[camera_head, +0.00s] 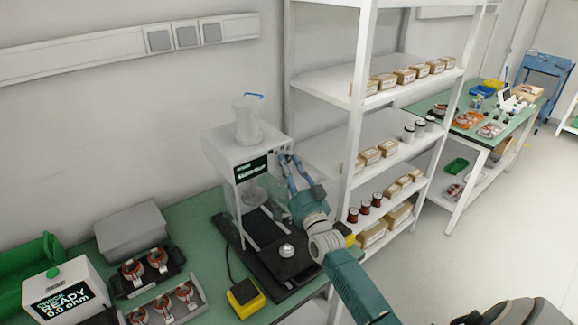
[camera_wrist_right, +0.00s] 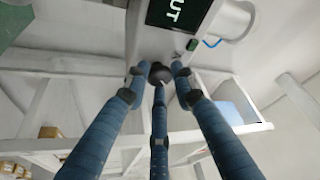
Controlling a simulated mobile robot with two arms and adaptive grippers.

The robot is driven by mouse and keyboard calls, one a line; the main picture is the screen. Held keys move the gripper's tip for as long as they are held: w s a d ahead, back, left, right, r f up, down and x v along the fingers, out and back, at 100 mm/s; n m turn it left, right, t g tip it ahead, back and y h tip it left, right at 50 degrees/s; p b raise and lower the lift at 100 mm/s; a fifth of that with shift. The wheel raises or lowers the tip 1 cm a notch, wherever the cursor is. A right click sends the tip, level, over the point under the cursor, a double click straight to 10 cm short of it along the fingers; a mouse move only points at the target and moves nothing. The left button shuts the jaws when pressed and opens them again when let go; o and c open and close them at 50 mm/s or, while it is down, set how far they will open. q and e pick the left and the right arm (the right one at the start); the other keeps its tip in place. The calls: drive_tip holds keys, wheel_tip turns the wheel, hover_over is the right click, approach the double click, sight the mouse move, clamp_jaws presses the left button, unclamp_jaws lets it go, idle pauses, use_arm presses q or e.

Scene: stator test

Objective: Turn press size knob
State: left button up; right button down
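The press (camera_head: 237,155) is a white machine with a dark display, standing on the green bench against the wall. My right gripper (camera_head: 289,158) reaches up to the right side of its head. In the right wrist view, a dark round knob (camera_wrist_right: 160,73) sits between the blue fingertips of my right gripper (camera_wrist_right: 160,76). Two fingers flank it and a third is below it. I cannot tell whether the fingertips touch the knob. In the head view the gripper hides the knob. My left gripper is not in view.
A white shelf (camera_head: 325,85) with boxes and spools stands close to the right of the press. A yellow button box (camera_head: 245,296), a meter (camera_head: 62,293) and trays of stators (camera_head: 149,272) are on the bench to the left. A second bench (camera_head: 480,130) is farther back.

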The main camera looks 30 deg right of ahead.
drive_tip(key=shift+f, duration=0.1)
drive_tip(key=n+y+b, duration=0.3)
drive_tip(key=n+b, duration=0.1)
drive_tip(key=n, duration=0.2)
drive_tip(key=d+n+y+b, duration=0.1)
drive_tip(key=n+y+b, duration=0.2)
drive_tip(key=n+b, duration=0.2)
drive_tip(key=n+y+b, duration=0.3)
drive_tip(key=n+b, duration=0.1)
drive_tip(key=n, duration=0.4)
drive_tip(key=shift+d+f+t+b, duration=0.15)
drive_tip(key=shift+f+t+b, duration=0.05)
drive_tip(key=shift+t+b, duration=0.2)
drive_tip(key=shift+d+r+n+g+y+b, duration=0.15)
drive_tip(key=shift+n+g+y+b, duration=0.4)
drive_tip(key=shift+n, duration=0.95)
drive_tip(key=shift+a+r+n+g+y+b, duration=0.1)
drive_tip(key=shift+n+g+y, duration=0.15)
drive_tip(key=shift+n+y, duration=0.9)
drive_tip(key=shift+n, duration=0.55)
drive_tip(key=c, duration=1.8)
unclamp_jaws()
drive_tip(key=shift+o, duration=0.4)
